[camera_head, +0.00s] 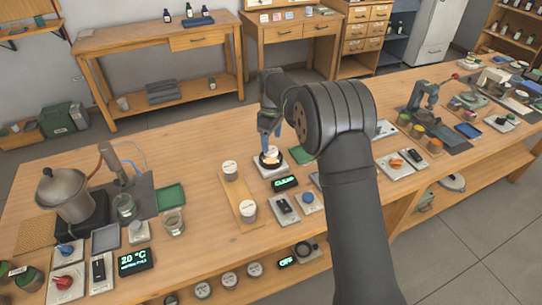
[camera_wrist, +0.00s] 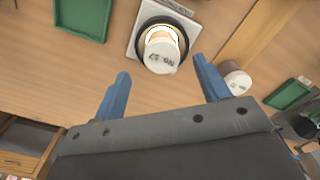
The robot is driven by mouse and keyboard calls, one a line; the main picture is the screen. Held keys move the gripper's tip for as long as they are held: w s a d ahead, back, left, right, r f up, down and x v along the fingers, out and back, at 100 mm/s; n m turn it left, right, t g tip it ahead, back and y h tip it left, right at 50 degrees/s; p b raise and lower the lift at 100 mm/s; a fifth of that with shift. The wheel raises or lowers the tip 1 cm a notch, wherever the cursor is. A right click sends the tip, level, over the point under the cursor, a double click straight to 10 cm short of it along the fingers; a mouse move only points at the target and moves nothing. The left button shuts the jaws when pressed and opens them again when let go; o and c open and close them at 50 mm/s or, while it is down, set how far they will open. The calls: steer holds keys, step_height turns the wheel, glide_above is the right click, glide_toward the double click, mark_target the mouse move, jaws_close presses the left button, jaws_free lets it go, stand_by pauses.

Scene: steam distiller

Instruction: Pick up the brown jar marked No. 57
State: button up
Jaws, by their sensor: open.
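A small jar (camera_wrist: 160,52) with a white lid stands on a round black plate on a pale square base (camera_wrist: 133,45). Its lid marking looks like No. 57, seen turned over. The jar's side is mostly hidden and has a bright orange-lit edge. In the head view the jar (camera_head: 270,158) is just below my gripper (camera_head: 268,143) and partly covered by it. My gripper is open, with its blue fingers (camera_wrist: 162,66) spread wide. The jar lies between and beyond the fingertips in the wrist view; whether they touch it I cannot tell.
Two more white-lidded jars, one behind (camera_head: 230,170) and one in front (camera_head: 248,210), stand on a wooden board left of the base. A lit display (camera_head: 285,183) sits in front. A green tray (camera_head: 301,154) is close on the right.

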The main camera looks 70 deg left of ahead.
mark_target(272, 150)
step_height(272, 150, down, 6)
steer(key=shift+d+r, duration=0.1)
steer(key=shift+r, duration=0.05)
steer(key=c, duration=1.2)
steer(key=shift+o, duration=0.2)
steer(key=shift+r, duration=0.1)
